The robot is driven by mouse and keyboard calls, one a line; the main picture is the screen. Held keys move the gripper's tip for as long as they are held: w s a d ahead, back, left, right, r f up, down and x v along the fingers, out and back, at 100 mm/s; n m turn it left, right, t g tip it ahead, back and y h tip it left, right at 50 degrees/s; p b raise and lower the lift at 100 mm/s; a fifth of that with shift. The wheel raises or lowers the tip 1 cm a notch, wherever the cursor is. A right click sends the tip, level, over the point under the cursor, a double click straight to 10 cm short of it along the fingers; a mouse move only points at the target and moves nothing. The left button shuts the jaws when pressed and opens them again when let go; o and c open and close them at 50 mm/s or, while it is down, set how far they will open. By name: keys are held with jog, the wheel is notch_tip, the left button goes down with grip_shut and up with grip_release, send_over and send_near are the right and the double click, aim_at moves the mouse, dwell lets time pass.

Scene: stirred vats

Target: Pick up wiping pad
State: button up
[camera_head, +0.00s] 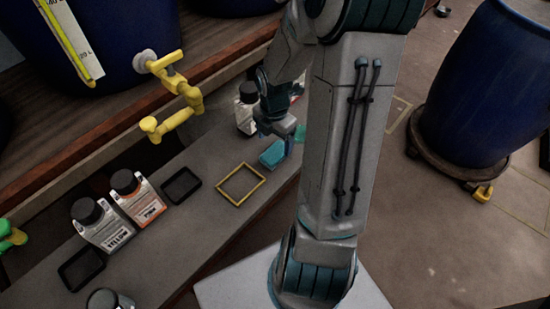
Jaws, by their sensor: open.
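The wiping pad appears to be the small teal block (272,154) lying on the grey bench, to the right of the yellow square frame. My gripper (281,137) points down just above and beside the pad. It is open and nothing shows between its fingers. The fingertips are small and dark here, so I cannot tell whether they touch the pad. My arm hides the bench to the right of the gripper.
A white bottle with a dark cap (246,110) stands close behind my gripper. A yellow frame (240,184), a black tray (181,185) and capped bottles (137,196) are on the bench. A yellow tap (176,92) juts from a blue vat. Another blue drum (485,90) stands right.

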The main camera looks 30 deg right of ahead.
aim_at(275, 152)
jog(key=shift+w+d+f+b, duration=0.15)
jog(key=shift+f+b, duration=0.75)
jog(key=shift+f, duration=0.5)
jog(key=shift+w+d+f+b, duration=0.1)
jog(key=shift+f+b, duration=0.8)
jog(key=shift+f, duration=0.45)
jog(key=shift+s, duration=0.1)
jog(key=c, duration=1.1)
